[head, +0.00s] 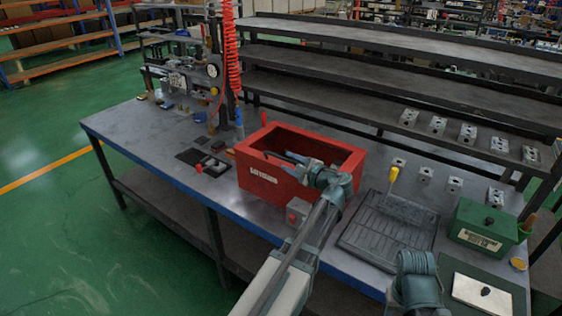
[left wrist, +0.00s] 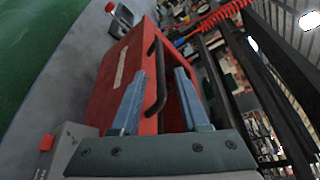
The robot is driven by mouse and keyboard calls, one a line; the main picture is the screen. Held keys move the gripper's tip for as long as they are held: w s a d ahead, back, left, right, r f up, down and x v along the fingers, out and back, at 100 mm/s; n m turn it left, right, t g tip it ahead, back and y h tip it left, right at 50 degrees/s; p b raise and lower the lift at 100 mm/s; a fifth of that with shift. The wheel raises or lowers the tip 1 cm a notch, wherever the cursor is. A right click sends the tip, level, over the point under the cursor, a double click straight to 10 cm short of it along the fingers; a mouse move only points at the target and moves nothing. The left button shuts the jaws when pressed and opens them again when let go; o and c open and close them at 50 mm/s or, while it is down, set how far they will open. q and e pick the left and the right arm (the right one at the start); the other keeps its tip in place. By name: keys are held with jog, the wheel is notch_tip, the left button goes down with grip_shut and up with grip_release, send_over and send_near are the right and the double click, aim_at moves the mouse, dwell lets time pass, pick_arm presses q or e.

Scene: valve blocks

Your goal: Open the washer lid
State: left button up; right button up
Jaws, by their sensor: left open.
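The red washer box (head: 285,192) stands on the bench with a pale label on its front; it also shows in the left wrist view (left wrist: 104,88). Its top looks dark inside the red rim, and I cannot tell how the lid sits. A black bar handle (left wrist: 160,82) runs along its top. My left gripper (head: 293,162) is over the box, open, with its fingers on either side of the handle in the left wrist view (left wrist: 160,76). I cannot tell whether either finger touches it. My right arm shows at the bottom, but its gripper fingers do not.
A grey box with a red button (head: 298,211) is close in front of the red box. A ribbed black tray (head: 388,236) and a green box (head: 482,230) are to the right. A press stand (head: 213,80) is at the back left. Shelves (head: 400,70) rise behind.

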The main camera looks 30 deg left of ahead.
aim_at(283, 159)
pick_arm(q)
jog(key=shift+b+x, duration=0.4)
jog(key=shift+x, duration=2.3)
grip_shut()
jog(key=shift+s, duration=0.1)
